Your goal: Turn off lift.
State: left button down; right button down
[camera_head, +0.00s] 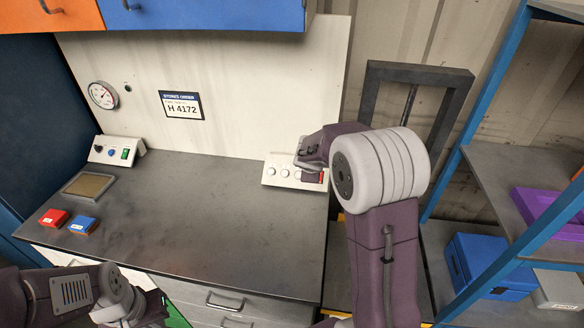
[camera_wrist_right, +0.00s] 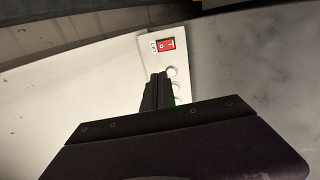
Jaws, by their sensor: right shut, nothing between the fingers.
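A white control panel (camera_head: 270,171) sits at the right rear of the grey counter, with white round knobs and a red switch (camera_head: 322,176). My right gripper (camera_head: 309,170) is over the panel and hides part of it. In the right wrist view, the red rocker switch (camera_wrist_right: 166,45) shows at the far end of the panel (camera_wrist_right: 150,60), marked with a line and a circle. There, my right gripper's black fingers (camera_wrist_right: 158,78) are shut and empty, beside a round knob (camera_wrist_right: 171,72) and short of the switch. Contact with the panel cannot be told. My left arm shows at lower left, its fingertips out of view.
A second control box (camera_head: 117,151) stands at the counter's left rear, near a tray (camera_head: 88,186). A red box (camera_head: 54,218) and a blue box (camera_head: 82,224) lie in front. A dark frame (camera_head: 376,78) and blue-posted shelving (camera_head: 478,108) stand at right. The counter's middle is clear.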

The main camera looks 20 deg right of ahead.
pick_arm(q)
jog(key=shift+s+d+r, duration=0.15)
jog(key=shift+d+r, duration=0.1)
jog(key=shift+r, duration=0.05)
pick_arm(e)
jog(key=shift+s+d+f, duration=0.35)
jog(key=shift+s+d, duration=0.15)
jog(key=shift+d, duration=0.3)
jog(key=b+x, duration=0.1)
jog(key=x, duration=1.1)
jog(key=shift+d+f, duration=0.15)
jog(key=shift+f, duration=0.15)
pick_arm(q)
jog(key=shift+f, duration=0.4)
pick_arm(e)
jog(key=shift+x, duration=0.75)
